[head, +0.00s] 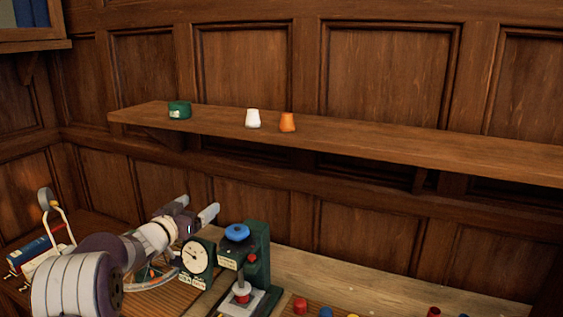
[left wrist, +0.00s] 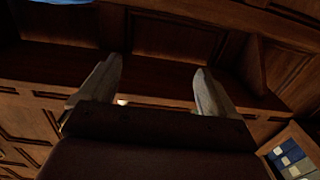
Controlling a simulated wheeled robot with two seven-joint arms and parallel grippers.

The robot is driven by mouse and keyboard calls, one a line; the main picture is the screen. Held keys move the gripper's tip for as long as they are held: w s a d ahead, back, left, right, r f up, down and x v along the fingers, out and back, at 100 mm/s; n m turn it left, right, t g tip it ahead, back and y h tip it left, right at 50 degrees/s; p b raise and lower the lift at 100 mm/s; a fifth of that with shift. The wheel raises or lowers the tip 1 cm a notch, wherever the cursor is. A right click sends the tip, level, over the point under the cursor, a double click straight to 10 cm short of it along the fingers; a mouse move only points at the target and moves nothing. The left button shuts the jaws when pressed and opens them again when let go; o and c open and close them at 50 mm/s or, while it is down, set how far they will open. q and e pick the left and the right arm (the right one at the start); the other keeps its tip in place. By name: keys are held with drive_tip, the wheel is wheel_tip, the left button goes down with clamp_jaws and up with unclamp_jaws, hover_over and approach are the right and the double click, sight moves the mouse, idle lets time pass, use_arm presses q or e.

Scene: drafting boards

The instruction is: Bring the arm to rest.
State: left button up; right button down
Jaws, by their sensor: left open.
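My left arm comes in from the lower left of the head view. Its gripper (head: 196,207) is raised in front of the panelled wall, below the shelf. The two fingers are apart with nothing between them. In the left wrist view the gripper (left wrist: 158,70) also shows spread, empty fingers, with dark wood beyond. My right gripper is in neither view.
A wooden shelf (head: 400,155) carries a green round item (head: 179,110), a white cup (head: 253,118) and an orange cup (head: 287,122). Below stand a dial gauge (head: 197,257) and a green press (head: 257,255) with a blue knob (head: 237,232), close to my left arm.

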use_arm(q)
drive_tip(key=s+d+f+n+g+y, duration=0.1)
drive_tip(key=s+f+g, duration=0.4)
drive_tip(key=s, duration=0.8)
drive_tip(key=s+d+f+n+g+y, duration=0.1)
drive_tip(key=s+d+f+g+y, duration=0.2)
drive_tip(key=s, duration=1.1)
drive_tip(key=s+d+f+n+g+y, duration=0.2)
drive_tip(key=s+f+g, duration=0.5)
drive_tip(key=s+f, duration=0.4)
drive_tip(key=s, duration=0.3)
drive_tip(key=shift+s+f, duration=0.15)
drive_tip(key=shift+f, duration=0.1)
